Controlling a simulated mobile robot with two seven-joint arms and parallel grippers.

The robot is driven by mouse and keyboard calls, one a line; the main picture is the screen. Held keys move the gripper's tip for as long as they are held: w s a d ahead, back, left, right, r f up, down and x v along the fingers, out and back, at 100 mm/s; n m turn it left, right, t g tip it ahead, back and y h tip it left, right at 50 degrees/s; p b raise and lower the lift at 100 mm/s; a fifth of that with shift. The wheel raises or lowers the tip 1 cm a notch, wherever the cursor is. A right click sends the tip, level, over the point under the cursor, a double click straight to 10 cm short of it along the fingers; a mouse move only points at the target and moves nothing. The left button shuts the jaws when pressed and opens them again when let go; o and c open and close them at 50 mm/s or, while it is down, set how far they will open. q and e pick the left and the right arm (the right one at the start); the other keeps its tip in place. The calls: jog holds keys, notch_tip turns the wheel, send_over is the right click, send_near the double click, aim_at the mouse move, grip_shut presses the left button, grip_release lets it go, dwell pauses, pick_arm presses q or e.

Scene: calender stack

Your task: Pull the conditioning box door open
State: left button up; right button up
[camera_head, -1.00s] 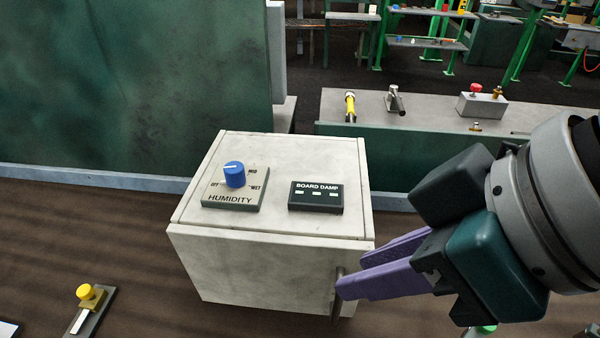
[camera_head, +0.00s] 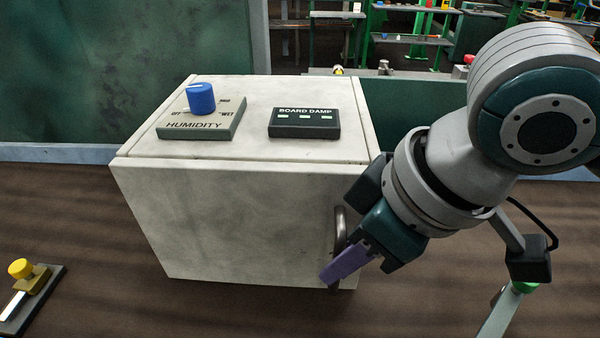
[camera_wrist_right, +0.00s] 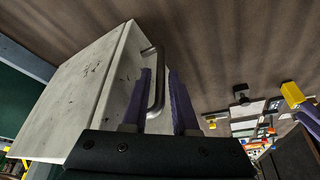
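The conditioning box (camera_head: 245,110) is a pale, scuffed box on the brown surface, with a blue humidity knob (camera_head: 201,98) and a dark "BOARD DAMP" panel (camera_head: 304,122) on top. Its front door (camera_head: 235,220) looks shut, flush with the body. A grey bar handle (camera_head: 340,228) stands upright near the door's right edge. My right gripper (camera_head: 330,276) is at the handle.
A small fixture with a yellow knob (camera_head: 20,268) lies at the far left. A tall dark green panel (camera_head: 120,70) stands behind the box. The brown surface in front of the door (camera_head: 150,305) is clear.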

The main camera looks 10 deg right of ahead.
jog(key=shift+x, duration=0.95)
grip_shut()
jog(key=shift+r, duration=0.1)
dwell(0.6)
